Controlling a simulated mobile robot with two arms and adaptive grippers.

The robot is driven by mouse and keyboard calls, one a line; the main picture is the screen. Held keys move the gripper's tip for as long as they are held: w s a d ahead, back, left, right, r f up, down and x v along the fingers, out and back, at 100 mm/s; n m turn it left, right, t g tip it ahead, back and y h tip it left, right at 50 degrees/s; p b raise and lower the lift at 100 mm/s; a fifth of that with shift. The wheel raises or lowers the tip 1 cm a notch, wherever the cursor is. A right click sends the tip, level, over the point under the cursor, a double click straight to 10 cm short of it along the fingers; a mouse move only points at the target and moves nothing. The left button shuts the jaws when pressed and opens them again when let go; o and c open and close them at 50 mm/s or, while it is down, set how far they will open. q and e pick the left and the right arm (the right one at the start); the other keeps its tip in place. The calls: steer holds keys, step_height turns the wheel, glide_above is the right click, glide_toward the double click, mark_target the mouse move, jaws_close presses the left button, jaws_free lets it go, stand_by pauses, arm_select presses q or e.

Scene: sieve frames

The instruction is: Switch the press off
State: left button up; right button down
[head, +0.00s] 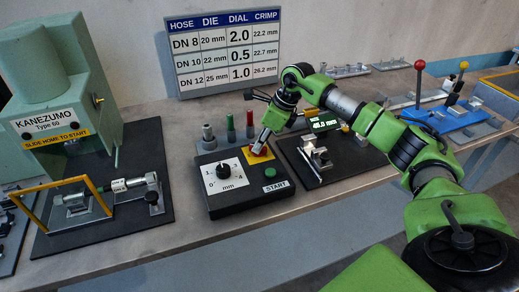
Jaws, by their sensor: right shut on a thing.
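The control box (235,207) is black and lies flat on the bench in the middle. It has a white dial plate with a black knob (222,170) marked in mm, and a green button (270,173) above a START label. At its upper right is a yellow plate with a red button (257,153). My right gripper (262,143) reaches down onto this red button, shut on it and partly hiding it. The pale green press (50,75), marked KANEZUMO Type 60, stands at the left. My left gripper is not in view.
A yellow-framed guard (52,187) with a hose fitting is before the press. Several coloured dies (230,128) stand behind the box. A settings chart (226,50) is at the back. Right are a gauge with green display (324,124) and a blue fixture (442,118) with levers.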

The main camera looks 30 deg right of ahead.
steer(key=n+g+y+b, duration=0.1)
steer(key=n, duration=0.2)
steer(key=shift+w+d+n, duration=0.1)
steer(key=shift+w+n, duration=0.05)
steer(key=shift+n, duration=0.25)
steer(key=shift+n+g+y+b, duration=0.3)
steer(key=shift+n+g+b, duration=0.4)
steer(key=shift+n, duration=1.2)
steer(key=c, duration=2.1)
jaws_free()
steer(key=shift+r, duration=0.1)
steer(key=v, duration=1.2)
steer(key=shift+w, duration=0.1)
